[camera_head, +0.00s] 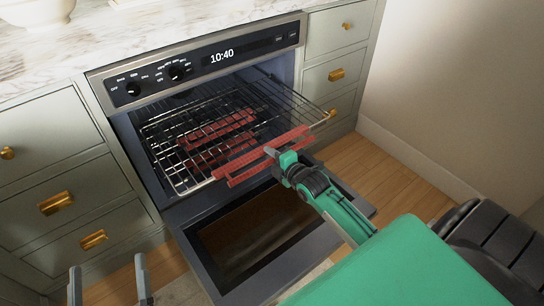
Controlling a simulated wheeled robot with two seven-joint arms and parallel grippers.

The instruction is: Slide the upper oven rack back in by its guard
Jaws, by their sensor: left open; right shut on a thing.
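The upper oven rack (262,112) is a wire rack that juts partly out of the open oven (115,97). A red guard (240,161) runs along its front edge. My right gripper (282,166) is shut on the guard near its middle and hides part of it. Further back, more red strips (215,130) show through the wires; I cannot tell exactly which rack they belong to. My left gripper (108,285) is open and empty at the bottom left, well apart from the rack.
The oven door (195,250) hangs open below the rack, under my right gripper. Drawers with brass handles (55,203) flank the oven on both sides. A marble counter (150,35) lies above. Wooden floor (390,180) is clear at the right, beside a plain wall.

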